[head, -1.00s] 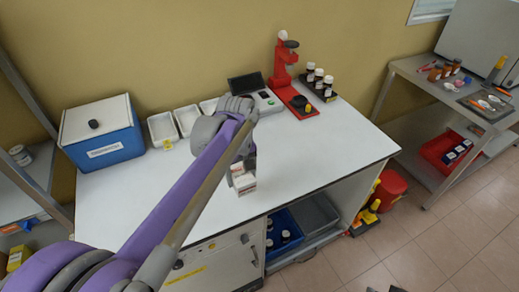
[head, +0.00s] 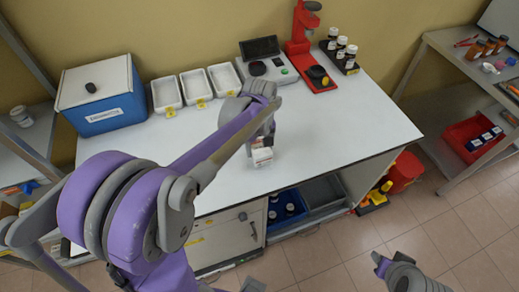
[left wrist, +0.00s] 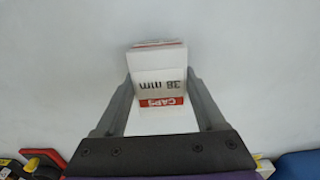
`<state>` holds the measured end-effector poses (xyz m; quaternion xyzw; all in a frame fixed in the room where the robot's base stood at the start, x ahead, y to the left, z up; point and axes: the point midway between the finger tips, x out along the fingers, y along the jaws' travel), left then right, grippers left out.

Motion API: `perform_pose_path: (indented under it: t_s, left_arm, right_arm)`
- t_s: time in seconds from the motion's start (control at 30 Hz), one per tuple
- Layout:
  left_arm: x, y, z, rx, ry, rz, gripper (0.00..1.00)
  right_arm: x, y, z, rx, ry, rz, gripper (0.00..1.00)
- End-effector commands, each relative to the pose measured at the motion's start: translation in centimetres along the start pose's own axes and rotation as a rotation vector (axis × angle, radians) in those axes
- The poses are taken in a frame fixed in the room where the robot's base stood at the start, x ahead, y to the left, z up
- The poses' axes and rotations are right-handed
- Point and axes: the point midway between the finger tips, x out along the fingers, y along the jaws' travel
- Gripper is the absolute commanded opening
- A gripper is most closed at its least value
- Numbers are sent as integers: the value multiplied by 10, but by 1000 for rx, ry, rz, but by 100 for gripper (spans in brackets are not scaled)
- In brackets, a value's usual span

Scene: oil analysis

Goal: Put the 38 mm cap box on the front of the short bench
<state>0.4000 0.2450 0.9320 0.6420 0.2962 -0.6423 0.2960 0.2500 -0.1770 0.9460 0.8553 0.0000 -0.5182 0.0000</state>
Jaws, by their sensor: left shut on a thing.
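The cap box (head: 262,156) is small and white with red bands. In the left wrist view its label reads "CAPS 38 mm" (left wrist: 160,85), and it sits between the two fingers. My left gripper (head: 260,142) is shut on it over the front part of the white bench top (head: 330,130). Whether the box touches the bench top or hangs just above it I cannot tell. My right gripper (head: 392,268) shows only in part at the lower right of the head view, over the floor; its fingers are unclear.
On the bench stand a blue-and-white box (head: 100,95), several white trays (head: 166,93), a scale (head: 265,68), a red press (head: 303,45) and a dark rack of bottles (head: 345,65). The bench's right part is clear. A red bin (head: 405,170) stands on the floor.

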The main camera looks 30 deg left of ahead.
Motion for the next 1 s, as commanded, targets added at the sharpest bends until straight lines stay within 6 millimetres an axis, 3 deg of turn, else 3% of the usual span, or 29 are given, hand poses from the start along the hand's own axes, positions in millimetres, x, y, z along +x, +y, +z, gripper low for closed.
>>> perform_pose_path:
  t_s: [0.1, 0.53, 0.57, 0.6, 0.7, 1.0]
  left_arm:
    - [14, 0, 0, 0, 0, 0, 16]
    - [21, 0, 0, 0, -1, -1, 16]
    - [20, 0, 0, 0, 0, 0, 77]
    - [19, 0, 0, 0, 0, 0, 84]
    - [19, 0, 0, 0, 0, 0, 100]
    - [13, 0, 0, 0, 1, 1, 100]
  right_arm:
    - [1, 0, 1, 0, -1, 0, 42]
    - [4, 0, 5, 0, -4, 0, 42]
    - [4, 0, 4, 0, -3, 0, 42]
    - [4, 0, 4, 0, -3, 0, 42]
    - [3, 0, 4, 0, -3, 0, 42]
    - [0, 0, 0, 0, 0, 0, 42]
